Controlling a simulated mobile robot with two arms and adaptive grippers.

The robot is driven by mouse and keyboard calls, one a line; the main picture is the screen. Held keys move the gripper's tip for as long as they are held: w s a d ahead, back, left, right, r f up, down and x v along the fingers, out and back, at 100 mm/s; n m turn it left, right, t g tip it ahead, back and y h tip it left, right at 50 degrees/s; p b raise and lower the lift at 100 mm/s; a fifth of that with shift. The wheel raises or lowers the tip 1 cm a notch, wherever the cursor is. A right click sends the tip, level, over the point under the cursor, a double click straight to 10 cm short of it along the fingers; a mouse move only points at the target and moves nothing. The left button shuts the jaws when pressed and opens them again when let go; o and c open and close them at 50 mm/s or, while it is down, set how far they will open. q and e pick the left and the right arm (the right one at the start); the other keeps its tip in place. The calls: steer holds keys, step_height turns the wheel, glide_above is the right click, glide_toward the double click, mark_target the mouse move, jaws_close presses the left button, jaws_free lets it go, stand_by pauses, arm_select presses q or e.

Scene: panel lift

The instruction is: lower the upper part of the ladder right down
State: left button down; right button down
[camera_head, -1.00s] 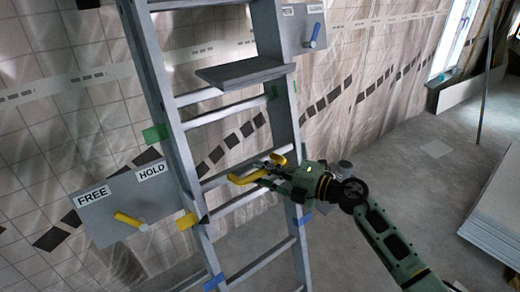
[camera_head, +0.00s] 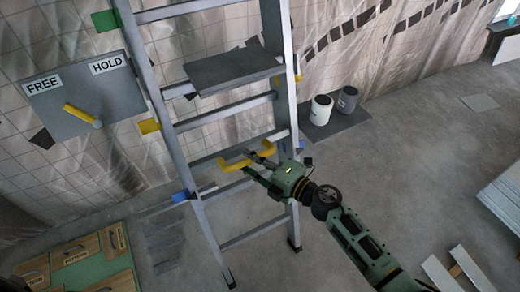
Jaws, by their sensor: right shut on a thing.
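The grey ladder (camera_head: 179,150) leans near the tiled wall. Its upper part carries a dark step platform (camera_head: 232,70) and, lower, a yellow handle (camera_head: 233,165) on a rung. My right gripper (camera_head: 256,163) is shut on this handle, its arm coming in from the lower right. Coloured tabs sit along the rails: green (camera_head: 105,20), yellow (camera_head: 148,126) and blue (camera_head: 180,196) on the left side. A grey panel marked FREE and HOLD has a yellow lever (camera_head: 80,114) pointing toward FREE. My left gripper is not in view.
Two pots, one white (camera_head: 321,110) and one dark (camera_head: 347,99), stand on a dark mat right of the ladder. Wooden and green boards (camera_head: 85,255) lie at the lower left. Pale boards (camera_head: 470,268) lie at the lower right. The floor between is mostly clear.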

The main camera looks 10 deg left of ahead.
stand_by(0.3)
steer(key=c, duration=1.7)
jaws_free()
steer(key=shift+r, duration=0.1)
steer(key=shift+o, duration=0.2)
steer(key=v, duration=1.2)
